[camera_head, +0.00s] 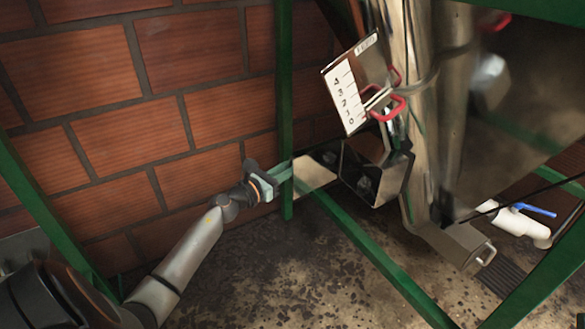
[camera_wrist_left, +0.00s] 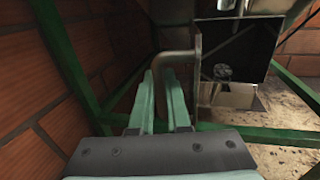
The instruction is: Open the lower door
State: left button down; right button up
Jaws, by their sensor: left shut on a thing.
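The lower door (camera_head: 316,169) is a pale metal panel left of the dark lower box (camera_head: 402,178) on the metal column. It stands swung out to the left, and the box's dark inside shows. In the left wrist view the door (camera_wrist_left: 198,75) is nearly edge-on, with a bent metal handle (camera_wrist_left: 172,56) on its left side. My left gripper (camera_head: 284,172) has teal fingers, which show up close in the wrist view (camera_wrist_left: 165,95). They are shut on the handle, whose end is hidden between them. My right gripper is not in view.
An upper plate with a number scale (camera_head: 344,92) and red handles (camera_head: 388,108) sits above the box. Green frame bars (camera_head: 370,255) cross below and beside it. A brick wall (camera_head: 150,100) stands close behind my left arm. A white pipe with a blue valve lever (camera_head: 533,210) is at right.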

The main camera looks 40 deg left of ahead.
pick_arm(q)
jog(key=c, duration=1.2)
grip_release()
jog(key=shift+o, duration=0.2)
jog(key=shift+s, duration=0.1)
jog(key=s+a+p, duration=0.1)
jog(key=s, duration=1.1)
jog(key=shift+a, duration=0.4)
jog(key=shift+s, duration=0.1)
